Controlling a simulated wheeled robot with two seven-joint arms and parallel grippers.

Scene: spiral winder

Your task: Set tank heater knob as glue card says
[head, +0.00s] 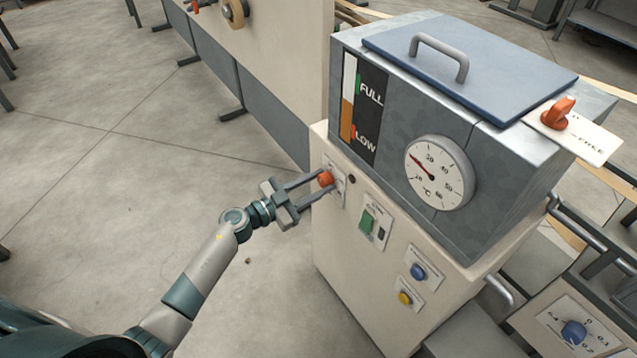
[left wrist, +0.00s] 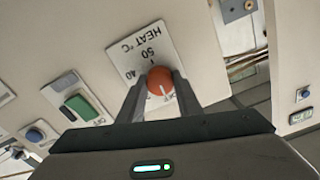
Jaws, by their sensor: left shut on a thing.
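The heater knob is a round orange-red knob (head: 326,178) on the front of the cream tank cabinet. In the left wrist view the knob (left wrist: 160,81) sits on a white plate (left wrist: 150,45) marked "HEAT °C", with 40 and 50 legible. A pale pointer line shows on the knob; which mark it meets I cannot tell. My left gripper (head: 322,180) has its two fingers closed on either side of the knob. The round dial (head: 440,173) in °C has a red needle toward its upper left. I see no glue card that I can identify. My right gripper is out of view.
A green switch (head: 367,222), a blue button (head: 417,271) and a yellow button (head: 405,297) sit right of the knob. A blue lid (head: 470,55) and an orange valve handle (head: 557,112) are on top. Open floor lies left.

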